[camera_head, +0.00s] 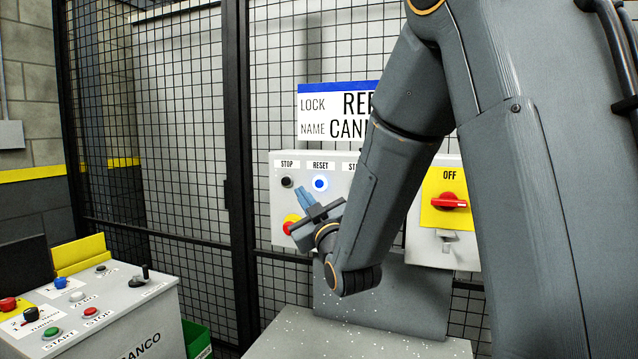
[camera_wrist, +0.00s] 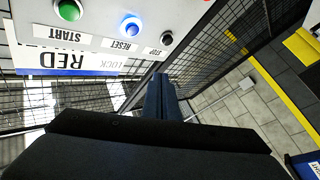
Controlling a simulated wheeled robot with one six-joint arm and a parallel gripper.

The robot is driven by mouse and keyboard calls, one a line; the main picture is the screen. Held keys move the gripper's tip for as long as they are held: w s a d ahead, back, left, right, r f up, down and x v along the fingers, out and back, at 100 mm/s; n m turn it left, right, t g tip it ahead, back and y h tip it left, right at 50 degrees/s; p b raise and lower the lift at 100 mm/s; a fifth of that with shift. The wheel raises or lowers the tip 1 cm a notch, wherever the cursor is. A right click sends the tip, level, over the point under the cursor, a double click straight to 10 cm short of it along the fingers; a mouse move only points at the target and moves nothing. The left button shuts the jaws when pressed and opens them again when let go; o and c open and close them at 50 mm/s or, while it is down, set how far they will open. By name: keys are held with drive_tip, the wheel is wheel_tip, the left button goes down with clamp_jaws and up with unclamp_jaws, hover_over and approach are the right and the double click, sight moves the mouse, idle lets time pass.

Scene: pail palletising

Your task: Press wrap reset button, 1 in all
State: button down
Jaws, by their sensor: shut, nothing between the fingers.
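The blue RESET button (camera_head: 320,183), with a glowing ring, sits on a light grey control box (camera_head: 281,205) fixed to the mesh fence. It also shows in the wrist view (camera_wrist: 131,27), upside down, between the green START button (camera_wrist: 69,10) and the black STOP button (camera_wrist: 166,38). My gripper (camera_head: 302,192) is shut and empty. Its blue fingers point up toward the box, just below and left of the RESET button in the head view. In the wrist view the fingertips (camera_wrist: 160,77) look apart from the button. My arm hides the START button in the head view.
A red emergency button (camera_head: 291,224) is partly behind my gripper. A red OFF switch (camera_head: 449,202) on a yellow plate is to the right. A console (camera_head: 110,320) with several buttons and a joystick stands lower left. The mesh fence (camera_head: 180,130) fills the back.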

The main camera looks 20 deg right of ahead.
sight(319, 188)
idle(0.3)
drive_tip(key=shift+w+d+b, duration=0.15)
drive_tip(key=shift+w+d, duration=0.7)
drive_tip(key=shift+w, duration=0.35)
drive_tip(key=shift+w+d+b, duration=0.15)
drive_tip(key=shift+w+d, duration=0.75)
drive_tip(key=shift+w, duration=0.3)
drive_tip(key=shift+w+d+b, duration=0.15)
drive_tip(key=shift+w+d, duration=0.7)
drive_tip(key=shift+w, duration=0.35)
drive_tip(key=shift+w+d+b, duration=0.25)
drive_tip(key=shift+w+b, duration=0.05)
drive_tip(key=shift+b, duration=0.05)
drive_tip(key=shift+w+d, duration=0.25)
drive_tip(key=shift+w, duration=0.15)
drive_tip(key=shift+s+a, duration=0.1)
idle(0.5)
drive_tip(key=shift+s+a+b, duration=0.35)
drive_tip(key=shift+s+a, duration=0.1)
drive_tip(key=shift+s, duration=0.15)
